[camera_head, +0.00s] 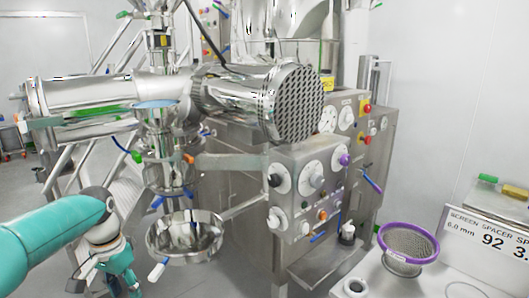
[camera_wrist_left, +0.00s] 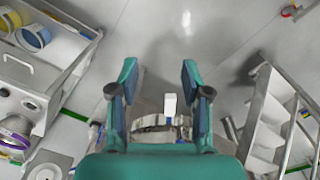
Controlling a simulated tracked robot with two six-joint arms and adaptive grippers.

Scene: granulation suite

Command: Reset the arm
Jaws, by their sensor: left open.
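My left arm (camera_head: 40,240) is teal and comes in from the left in the head view. Its gripper (camera_head: 108,284) points down, left of a round steel bowl (camera_head: 185,236) with a white-tipped handle (camera_head: 158,270). In the left wrist view the gripper (camera_wrist_left: 159,72) is open, its two teal fingers wide apart. A white handle (camera_wrist_left: 170,104) and part of a steel rim show between and beyond the fingers; nothing is seen gripped. My right gripper is in neither view.
The steel machine with its control panel (camera_head: 312,185) fills the middle. A purple-rimmed mesh basket (camera_head: 408,243) sits on a bench at right. Metal steps (camera_wrist_left: 268,125) stand right of the gripper in the wrist view. Grey floor (camera_wrist_left: 165,30) ahead is clear.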

